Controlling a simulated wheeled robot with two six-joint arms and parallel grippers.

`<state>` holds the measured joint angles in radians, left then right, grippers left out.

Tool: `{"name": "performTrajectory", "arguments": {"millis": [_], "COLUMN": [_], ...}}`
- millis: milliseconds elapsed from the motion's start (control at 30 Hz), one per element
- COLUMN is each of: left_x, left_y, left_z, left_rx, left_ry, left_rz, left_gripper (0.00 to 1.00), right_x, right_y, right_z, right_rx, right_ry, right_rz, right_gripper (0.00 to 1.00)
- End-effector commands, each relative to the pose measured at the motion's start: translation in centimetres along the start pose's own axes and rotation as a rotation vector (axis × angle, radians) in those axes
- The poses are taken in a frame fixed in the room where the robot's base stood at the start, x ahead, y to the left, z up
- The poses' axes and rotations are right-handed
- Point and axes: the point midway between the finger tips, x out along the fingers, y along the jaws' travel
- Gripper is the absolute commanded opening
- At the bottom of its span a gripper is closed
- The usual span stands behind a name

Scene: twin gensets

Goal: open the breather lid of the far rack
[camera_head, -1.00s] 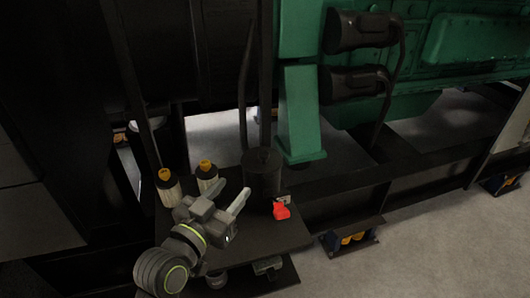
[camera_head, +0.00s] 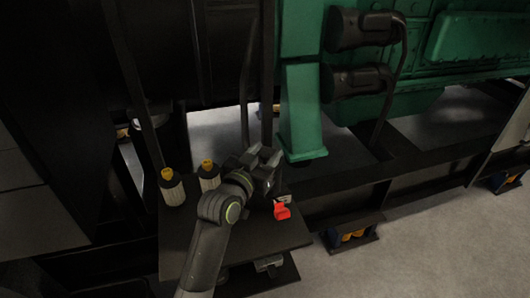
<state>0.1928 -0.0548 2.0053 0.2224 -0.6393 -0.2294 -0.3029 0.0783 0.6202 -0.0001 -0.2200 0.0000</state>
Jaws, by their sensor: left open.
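My left gripper (camera_head: 264,153) is open, its two short fingers pointing up and away from me. It is in front of the dark upright canister on the dark rack shelf (camera_head: 290,237) and hides nearly all of it, including its lid. I cannot tell whether the fingers touch the lid or whether the lid is open. A small red part (camera_head: 282,211) sits just right of and below the gripper. My right gripper does not show.
Two pale filters with yellow caps, one at left (camera_head: 172,187) and one nearer the gripper (camera_head: 209,175), stand on the shelf. A green engine leg (camera_head: 303,112) rises behind. Dark hoses (camera_head: 246,85) run above.

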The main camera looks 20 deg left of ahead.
Motion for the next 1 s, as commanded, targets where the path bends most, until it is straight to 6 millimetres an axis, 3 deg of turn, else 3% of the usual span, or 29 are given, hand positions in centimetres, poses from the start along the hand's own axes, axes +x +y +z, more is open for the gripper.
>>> {"name": "performTrajectory", "arguments": {"millis": [233,567,1000], "left_x": [0.1,0.0,0.8], "left_y": [0.0,0.0,-0.2], "left_z": [0.0,0.0,-0.5], "left_rx": [0.0,0.0,-0.019], "left_ry": [0.0,-0.001,-0.021], "left_rz": [0.0,0.0,0.001], "left_gripper": [0.45,0.01,0.0], "right_x": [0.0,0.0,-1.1], "right_y": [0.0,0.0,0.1], "right_z": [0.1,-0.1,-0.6], "right_rx": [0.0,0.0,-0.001], "right_ry": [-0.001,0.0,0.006], "right_rz": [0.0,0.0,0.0], "right_gripper": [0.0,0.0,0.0]}}
